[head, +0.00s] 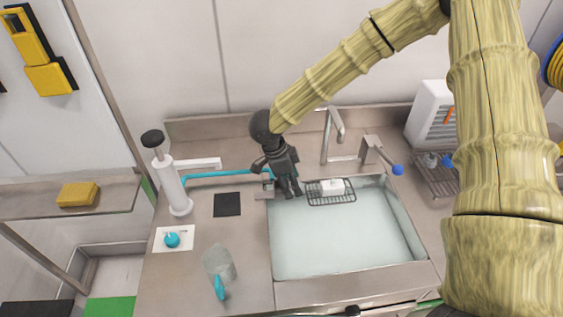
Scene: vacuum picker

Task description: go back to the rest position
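My gripper (289,192) points down over the back left corner of the sink, at the end of my arm coming from the upper right. Its dark fingers are small here, and I cannot tell whether they are open or shut; I see nothing clearly held between them. Just left of it, a small grey metal piece (264,189) sits at the sink's edge. A light blue hose (220,174) runs from near the white pump-like column (171,187) to behind my gripper, where its end is hidden.
The sink (345,240) holds pale water. A wire rack with a white block (332,187) is close right of my gripper; the faucet (333,125) stands behind. A black square (227,204), blue ball (172,239) and clear jug (218,264) are on the left counter.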

